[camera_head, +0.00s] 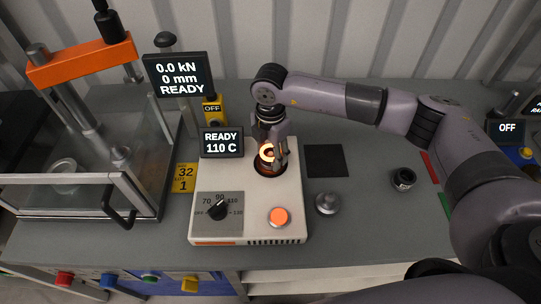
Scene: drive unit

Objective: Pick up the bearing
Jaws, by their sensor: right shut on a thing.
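The bearing (267,153) is a small ring with an orange glow at the heater's round dark opening. My right gripper (270,152) reaches down from above and is shut on the bearing. Its fingers hide part of the ring, and I cannot tell whether the ring still touches the heater. The heater (290,195) is a white box with a black dial, an orange button and a display reading "READY 110 C". My left gripper is not in view.
A press with an orange crossbar (80,60) and clear guard stands at the left. A black square pad (326,160), a metal knob-like part (327,203) and a dark cylindrical part (404,179) lie right of the heater. Grey bench is free between them.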

